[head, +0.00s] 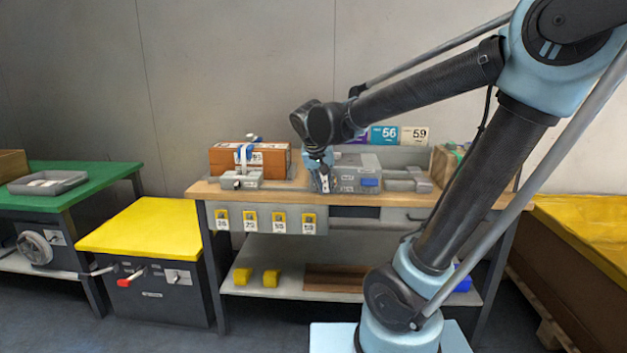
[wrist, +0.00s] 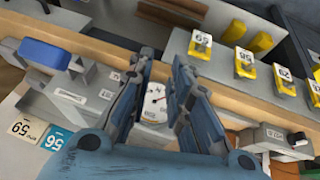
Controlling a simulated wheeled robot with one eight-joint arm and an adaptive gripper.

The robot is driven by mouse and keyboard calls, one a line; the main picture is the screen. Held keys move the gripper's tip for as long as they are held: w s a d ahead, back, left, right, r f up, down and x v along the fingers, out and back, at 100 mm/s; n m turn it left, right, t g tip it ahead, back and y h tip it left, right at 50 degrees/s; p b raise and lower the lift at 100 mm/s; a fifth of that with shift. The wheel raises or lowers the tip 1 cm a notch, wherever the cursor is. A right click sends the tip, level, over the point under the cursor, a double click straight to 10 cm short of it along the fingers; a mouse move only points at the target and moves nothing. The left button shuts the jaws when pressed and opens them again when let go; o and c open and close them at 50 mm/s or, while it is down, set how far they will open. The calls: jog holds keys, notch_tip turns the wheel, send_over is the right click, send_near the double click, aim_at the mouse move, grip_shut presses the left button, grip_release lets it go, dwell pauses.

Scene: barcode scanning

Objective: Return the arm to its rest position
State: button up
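My arm reaches from the right side of the head view over the wooden workbench (head: 390,199). My gripper (head: 324,186) points down just above the bench, between a brown box and a grey container. In the wrist view my gripper (wrist: 165,60) has its two blue fingers a little apart, with nothing held between them. A white dial (wrist: 154,100) shows through the gap, beyond the fingers. From the head view the gap between the fingertips is too small to make out.
The brown box (head: 270,160) stands behind a small grey device (head: 241,180). The grey container (head: 357,172) is close to my gripper's right. Yellow tags (head: 250,219) hang along the bench front. A yellow-topped cabinet (head: 147,228) and green table (head: 90,178) stand left.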

jog(key=s+d+f+g+y, duration=0.1)
jog(key=s+d+f, duration=0.5)
jog(key=s, duration=0.4)
jog(key=s+d+f+g+y, duration=0.1)
jog(key=s+d+f, duration=0.6)
jog(key=s+d, duration=0.2)
jog(key=shift+s+d+f+n+g, duration=0.25)
jog(key=shift+s+d+n+g, duration=0.05)
jog(key=shift+s, duration=0.2)
jog(key=shift+w+f, duration=0.2)
jog(key=shift+w, duration=0.3)
